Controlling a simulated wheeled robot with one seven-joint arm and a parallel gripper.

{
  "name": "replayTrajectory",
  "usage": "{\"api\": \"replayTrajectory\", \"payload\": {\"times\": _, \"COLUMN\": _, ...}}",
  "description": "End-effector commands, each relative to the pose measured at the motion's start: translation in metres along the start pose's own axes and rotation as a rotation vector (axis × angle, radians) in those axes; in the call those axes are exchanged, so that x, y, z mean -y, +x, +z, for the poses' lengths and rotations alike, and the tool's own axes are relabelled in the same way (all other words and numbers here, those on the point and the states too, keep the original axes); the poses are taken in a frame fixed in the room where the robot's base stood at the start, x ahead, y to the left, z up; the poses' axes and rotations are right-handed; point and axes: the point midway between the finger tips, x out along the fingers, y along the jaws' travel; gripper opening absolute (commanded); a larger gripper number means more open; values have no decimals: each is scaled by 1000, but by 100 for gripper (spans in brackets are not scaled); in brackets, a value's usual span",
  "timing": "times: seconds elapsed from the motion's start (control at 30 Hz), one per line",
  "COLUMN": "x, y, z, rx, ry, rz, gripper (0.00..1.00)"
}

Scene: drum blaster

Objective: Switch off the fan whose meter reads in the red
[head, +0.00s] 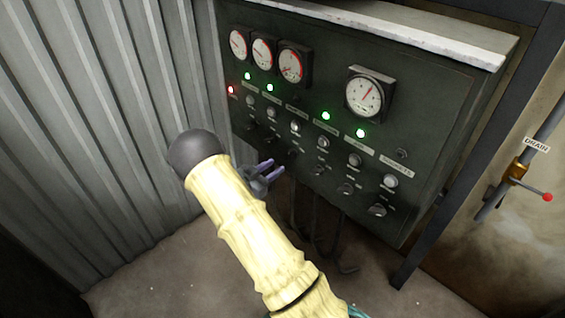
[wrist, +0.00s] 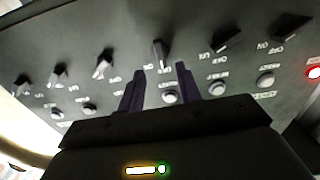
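A dark control panel (head: 420,130) fills the upper middle of the head view. It carries three smaller round meters, at left (head: 238,44), second (head: 263,49) and third (head: 292,64), and a larger meter (head: 364,95) to the right. The dials show red marks, but their readings are too small to tell. Below is a row of rotary switches with ON and OFF marks. My gripper (wrist: 160,72) is open and empty, fingers pointing at the panel. One switch (wrist: 160,52) stands between and just beyond the fingertips; I cannot tell whether they touch it.
Several green lamps (head: 360,133) and one red lamp (head: 231,90) are lit. Push buttons (wrist: 218,88) sit beside the switches. Cables (head: 318,225) hang under the panel. A corrugated wall (head: 90,110) stands at left, and a drain valve (head: 517,170) is at right.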

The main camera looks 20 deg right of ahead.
Motion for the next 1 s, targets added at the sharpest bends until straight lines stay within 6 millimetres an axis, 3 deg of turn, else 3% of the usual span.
{"api": "replayTrajectory", "payload": {"times": 0.3, "x": 0, "y": -66, "z": 0, "rx": 0, "ry": -1, "rz": -2, "gripper": 35}}
{"api": "replayTrajectory", "payload": {"times": 0.5, "x": 0, "y": -96, "z": 1, "rx": 0, "ry": -2, "rz": -1, "gripper": 35}}
{"api": "replayTrajectory", "payload": {"times": 1.0, "x": 0, "y": -104, "z": 0, "rx": -1, "ry": -1, "rz": 1, "gripper": 35}}
